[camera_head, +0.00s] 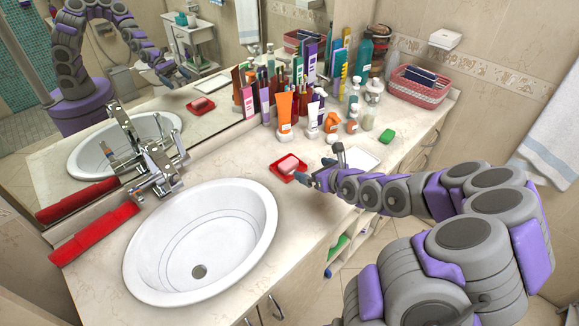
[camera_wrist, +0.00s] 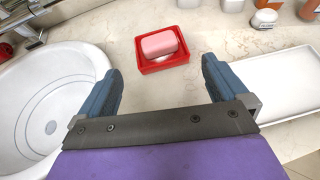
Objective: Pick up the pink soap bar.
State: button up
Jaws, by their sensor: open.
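The pink soap bar (camera_head: 288,165) lies in a small red soap dish (camera_head: 297,179) on the counter, to the right of the sink. In the wrist view the soap bar (camera_wrist: 159,43) rests in the red dish (camera_wrist: 164,66), ahead of my gripper and between the lines of its two fingers. My gripper (camera_wrist: 158,82) is open and empty, with blue-grey fingers set wide apart. In the head view my gripper (camera_head: 309,178) is low over the counter, just right of the dish. No contact with the soap shows.
The white sink (camera_head: 255,240) with its faucet (camera_head: 155,165) is at left. A white tray (camera_head: 362,157) lies right of the dish. Bottles and tubes, including an orange tube (camera_head: 285,112), crowd the back by the mirror. A green soap (camera_head: 387,136) and pink basket (camera_head: 417,88) stand farther right.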

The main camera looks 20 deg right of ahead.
jog(key=b, duration=0.1)
send_near(290, 162)
jog(key=x, duration=0.3)
jog(key=shift+w+a+r, duration=0.1)
jog(key=shift+r, duration=0.15)
jog(key=x, duration=0.2)
jog(key=f+b+x, duration=0.1)
jog(key=x, duration=0.1)
jog(key=shift+w, duration=0.45)
jog(key=shift+c, duration=0.3)
jog(key=c, duration=1)
